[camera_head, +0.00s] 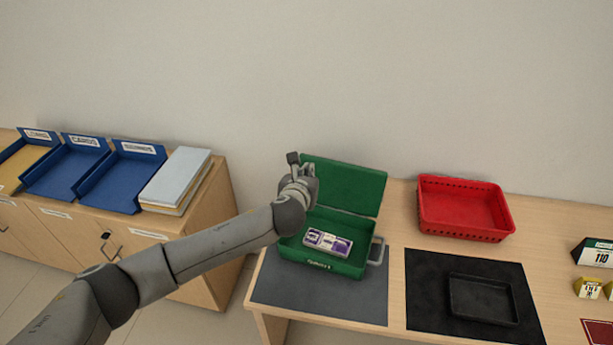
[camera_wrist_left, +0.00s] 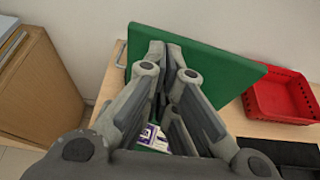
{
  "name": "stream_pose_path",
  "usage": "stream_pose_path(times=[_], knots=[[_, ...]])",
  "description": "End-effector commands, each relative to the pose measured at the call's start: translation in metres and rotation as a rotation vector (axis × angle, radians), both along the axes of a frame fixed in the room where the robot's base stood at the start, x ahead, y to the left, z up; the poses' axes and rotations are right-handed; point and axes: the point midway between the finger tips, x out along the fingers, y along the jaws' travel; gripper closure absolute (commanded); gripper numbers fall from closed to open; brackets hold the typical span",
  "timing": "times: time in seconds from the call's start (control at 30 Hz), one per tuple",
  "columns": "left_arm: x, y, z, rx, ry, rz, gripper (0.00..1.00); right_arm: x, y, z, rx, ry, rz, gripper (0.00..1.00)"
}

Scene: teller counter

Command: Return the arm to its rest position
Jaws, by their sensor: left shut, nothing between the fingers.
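My left arm reaches in from the lower left of the head view. Its gripper (camera_head: 294,160) is raised at the left edge of the open green cash box (camera_head: 345,185), near the upright lid. In the left wrist view the gripper (camera_wrist_left: 165,45) has its fingers shut with nothing between them, in front of the green lid (camera_wrist_left: 235,70). A purple and white bundle (camera_head: 328,242) lies inside the box; it shows partly between the finger links in the left wrist view (camera_wrist_left: 152,138). My right gripper is not in view.
The box stands on a grey mat (camera_head: 300,292) on the wooden counter. To its right are a red basket (camera_head: 465,210) and a black tray (camera_head: 482,298) on a black mat (camera_head: 425,270). A lower cabinet at left holds blue trays (camera_head: 125,180) and a stack of binders (camera_head: 178,180).

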Motion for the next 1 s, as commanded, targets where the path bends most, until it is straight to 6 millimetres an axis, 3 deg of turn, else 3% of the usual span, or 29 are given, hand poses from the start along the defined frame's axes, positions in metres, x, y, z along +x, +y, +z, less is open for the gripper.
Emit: stream_pose_path(times=[0.33,0.47,0.63,0.77,1.0], knots=[[-0.011,0.003,0.005,-0.001,0.001,0.0,1.0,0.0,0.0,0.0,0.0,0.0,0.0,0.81],[-0.022,0.0,-0.003,-0.063,0.04,0.021,1.0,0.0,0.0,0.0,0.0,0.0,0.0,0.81],[-0.064,-0.006,-0.025,-0.353,0.216,0.151,1.0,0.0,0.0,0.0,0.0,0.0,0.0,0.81],[-0.103,0.001,-0.042,-0.648,0.394,0.33,1.0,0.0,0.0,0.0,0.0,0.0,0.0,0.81],[-0.169,0.04,-0.069,-1.138,0.664,0.747,1.0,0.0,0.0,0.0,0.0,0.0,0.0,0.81]])
